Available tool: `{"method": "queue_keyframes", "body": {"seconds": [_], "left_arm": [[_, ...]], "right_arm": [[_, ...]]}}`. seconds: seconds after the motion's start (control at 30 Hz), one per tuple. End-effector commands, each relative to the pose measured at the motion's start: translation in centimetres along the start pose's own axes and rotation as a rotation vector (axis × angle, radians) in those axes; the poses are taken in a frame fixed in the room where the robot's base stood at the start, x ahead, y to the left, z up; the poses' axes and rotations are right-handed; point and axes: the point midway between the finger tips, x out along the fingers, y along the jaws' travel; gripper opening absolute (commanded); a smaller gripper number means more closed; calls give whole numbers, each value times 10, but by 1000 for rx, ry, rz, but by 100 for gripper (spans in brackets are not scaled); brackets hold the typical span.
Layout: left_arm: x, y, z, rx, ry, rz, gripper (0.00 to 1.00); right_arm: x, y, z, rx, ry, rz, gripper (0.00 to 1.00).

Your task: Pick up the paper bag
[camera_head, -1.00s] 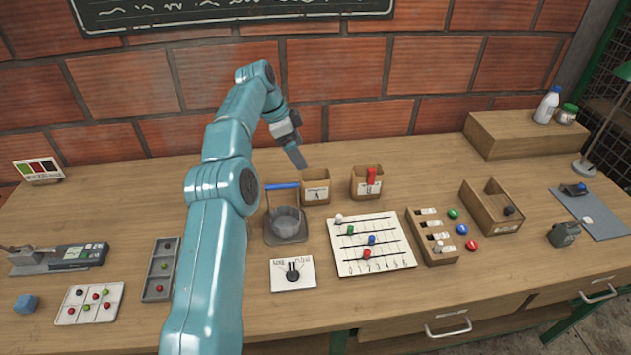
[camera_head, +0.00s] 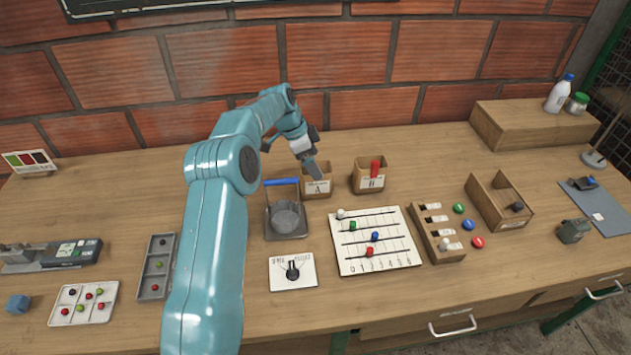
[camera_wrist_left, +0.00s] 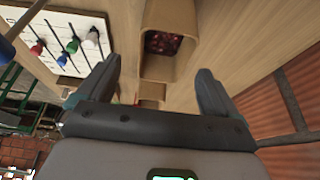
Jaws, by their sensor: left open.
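Two small brown open-topped paper bags stand at the back of the bench: one marked A (camera_head: 317,186) and, to its right, one with a red item sticking out (camera_head: 368,180). My left gripper (camera_head: 313,168) is open, its fingers at the top of the A bag in the head view. In the left wrist view, an open bag (camera_wrist_left: 172,70) with dark red contents lies between and ahead of the spread fingers of my left gripper (camera_wrist_left: 156,72). I cannot tell whether the fingers touch it. My right gripper is out of view.
A white pegboard (camera_head: 350,262) lies in front. A wooden box (camera_head: 510,222) is at right. A brick wall (camera_head: 345,65) rises behind the bench.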

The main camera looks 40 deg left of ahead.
Motion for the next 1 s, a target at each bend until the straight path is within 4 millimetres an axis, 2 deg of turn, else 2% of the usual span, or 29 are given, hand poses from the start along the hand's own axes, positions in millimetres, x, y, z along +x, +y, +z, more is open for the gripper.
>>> {"method": "queue_keyframes", "body": {"seconds": [0.13, 0.4, 0.67, 0.73, 0.87, 0.9, 1.0], "left_arm": [[12, 0, 1, -1, -1, 4, 94], [52, -2, 6, 0, -1, 4, 94], [57, -3, 7, 0, 0, 2, 94], [57, -3, 7, 0, -1, 3, 77], [57, -3, 7, 0, -1, 3, 35], [57, -3, 7, 0, -1, 3, 32], [56, -3, 7, 0, 0, 2, 32]], "right_arm": [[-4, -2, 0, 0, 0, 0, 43], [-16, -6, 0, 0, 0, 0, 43], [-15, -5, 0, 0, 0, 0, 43], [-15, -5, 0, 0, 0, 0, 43], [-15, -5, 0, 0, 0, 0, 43], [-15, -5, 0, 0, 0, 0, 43], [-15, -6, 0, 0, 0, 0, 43]]}}
